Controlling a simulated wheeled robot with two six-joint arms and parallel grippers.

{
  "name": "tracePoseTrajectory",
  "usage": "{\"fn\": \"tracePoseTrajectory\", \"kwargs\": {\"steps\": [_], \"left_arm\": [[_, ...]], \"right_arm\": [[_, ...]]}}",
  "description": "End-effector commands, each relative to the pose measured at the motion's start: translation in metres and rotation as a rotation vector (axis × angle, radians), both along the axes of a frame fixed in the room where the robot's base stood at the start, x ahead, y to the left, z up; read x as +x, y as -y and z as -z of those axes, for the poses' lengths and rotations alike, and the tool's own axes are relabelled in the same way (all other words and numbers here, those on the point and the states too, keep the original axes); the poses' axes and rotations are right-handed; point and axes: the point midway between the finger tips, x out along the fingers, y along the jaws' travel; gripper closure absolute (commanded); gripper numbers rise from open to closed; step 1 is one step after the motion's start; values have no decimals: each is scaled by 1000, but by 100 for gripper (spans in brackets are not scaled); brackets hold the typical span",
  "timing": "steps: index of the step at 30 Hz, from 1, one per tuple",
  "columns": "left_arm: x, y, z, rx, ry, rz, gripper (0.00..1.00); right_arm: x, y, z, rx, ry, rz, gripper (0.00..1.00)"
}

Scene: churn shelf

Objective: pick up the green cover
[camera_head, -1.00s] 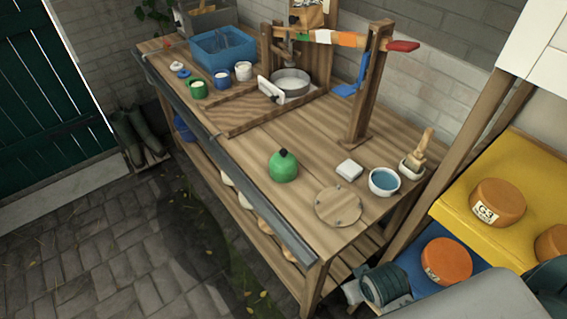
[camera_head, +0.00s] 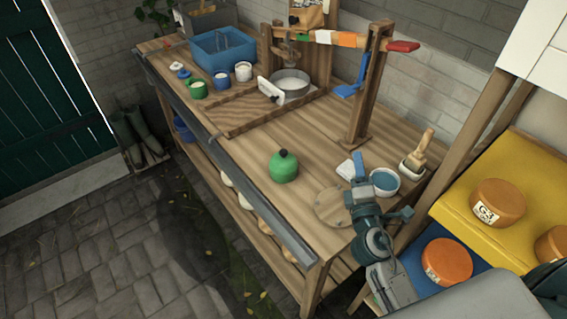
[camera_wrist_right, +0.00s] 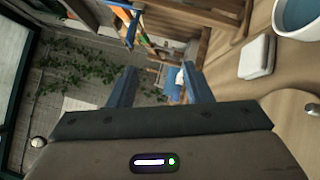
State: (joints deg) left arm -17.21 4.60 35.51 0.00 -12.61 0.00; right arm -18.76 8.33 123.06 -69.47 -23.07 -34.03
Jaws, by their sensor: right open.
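The green cover (camera_head: 284,168) is a rounded green dome with a dark knob on top. It sits on the wooden bench top (camera_head: 262,144), left of the round wooden disc, in the head view. My right gripper (camera_head: 359,168) is over the right front part of the bench, to the right of the cover and apart from it. In the right wrist view its two blue fingers (camera_wrist_right: 158,88) stand wide apart with nothing between them. The cover does not show in the wrist view. My left gripper is not in view.
A round wooden disc (camera_head: 330,208), a white block (camera_head: 346,169) and a bowl of blue liquid (camera_head: 384,181) are near my right gripper. A wooden post (camera_head: 366,90) rises behind. Bench top around the cover is clear. Cups and a blue bin (camera_head: 222,47) stand far left.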

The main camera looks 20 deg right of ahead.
Motion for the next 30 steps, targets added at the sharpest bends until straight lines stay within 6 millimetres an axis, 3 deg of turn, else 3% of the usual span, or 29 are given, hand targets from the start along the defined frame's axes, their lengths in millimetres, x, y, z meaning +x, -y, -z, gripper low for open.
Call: {"fn": "tracePoseTrajectory", "kwargs": {"steps": [2,5,9,12,17,24,30], "left_arm": [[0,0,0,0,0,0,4],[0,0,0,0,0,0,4],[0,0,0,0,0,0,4],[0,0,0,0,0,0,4],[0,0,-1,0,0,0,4],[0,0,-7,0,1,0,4],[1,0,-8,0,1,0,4]], "right_arm": [[20,-23,-6,-275,7,-96,55],[40,-56,0,-617,-6,-216,55],[57,-89,25,-997,-49,-358,55],[64,-101,42,-1170,-78,-430,55],[72,-110,55,-1283,-102,-478,55],[107,-122,55,-1286,-102,-480,55],[122,-127,57,-1285,-102,-482,55]]}}
